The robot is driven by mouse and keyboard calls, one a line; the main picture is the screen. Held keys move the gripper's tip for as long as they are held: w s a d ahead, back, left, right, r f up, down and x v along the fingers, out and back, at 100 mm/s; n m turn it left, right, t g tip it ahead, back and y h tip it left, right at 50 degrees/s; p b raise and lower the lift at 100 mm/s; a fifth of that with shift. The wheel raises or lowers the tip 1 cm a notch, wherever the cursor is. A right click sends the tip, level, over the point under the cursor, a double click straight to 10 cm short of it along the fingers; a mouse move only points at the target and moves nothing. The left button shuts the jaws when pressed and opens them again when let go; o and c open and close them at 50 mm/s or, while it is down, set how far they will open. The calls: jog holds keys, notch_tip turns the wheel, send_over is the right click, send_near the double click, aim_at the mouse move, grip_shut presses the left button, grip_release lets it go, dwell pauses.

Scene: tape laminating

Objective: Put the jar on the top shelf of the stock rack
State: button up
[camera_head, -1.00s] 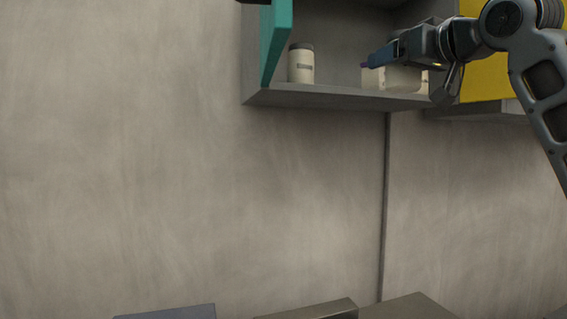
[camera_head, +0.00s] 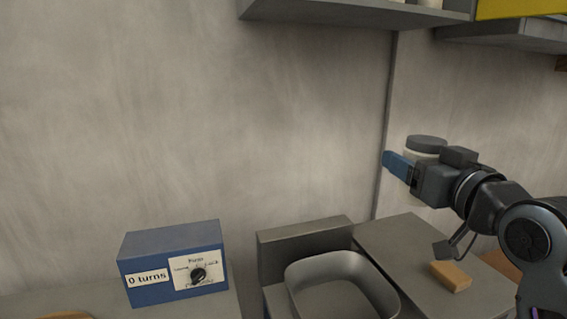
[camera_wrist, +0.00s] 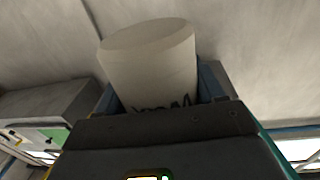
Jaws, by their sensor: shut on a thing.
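The jar (camera_head: 426,144) is pale with a dark grey lid and is held upright in front of the wall, at the right of the head view. My gripper (camera_head: 400,166) is shut on it, with a blue finger on its near side hiding part of the body. In the wrist view the jar (camera_wrist: 150,70) fills the space between the blue fingers (camera_wrist: 165,98), with partly hidden dark lettering. I cannot make out the stock rack for certain in these frames.
Below are a blue box with a dial (camera_head: 172,262), a grey open bin (camera_head: 342,272) and a tan block (camera_head: 451,276) on a grey surface. The wall area left of my arm is clear.

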jog(key=s+f+m+h, duration=0.1)
jog(key=s+f, duration=0.3)
jog(key=f, duration=1.1)
jog(key=s+f+h, duration=0.1)
jog(key=s+f, duration=0.4)
jog(key=f, duration=1)
jog(key=s+f+m+h, duration=0.1)
jog(key=s+f, duration=0.4)
jog(key=f, duration=1)
jog(key=shift+s+d+f+m+h, duration=0.2)
jog(key=shift+d+f+m+h, duration=0.1)
jog(key=shift+f+h, duration=0.15)
jog(key=shift+s+a+t, duration=0.1)
jog(key=shift+s+t, duration=0.05)
jog(key=shift+t, duration=0.15)
jog(key=shift+w+r, duration=0.1)
jog(key=shift+w, duration=0.25)
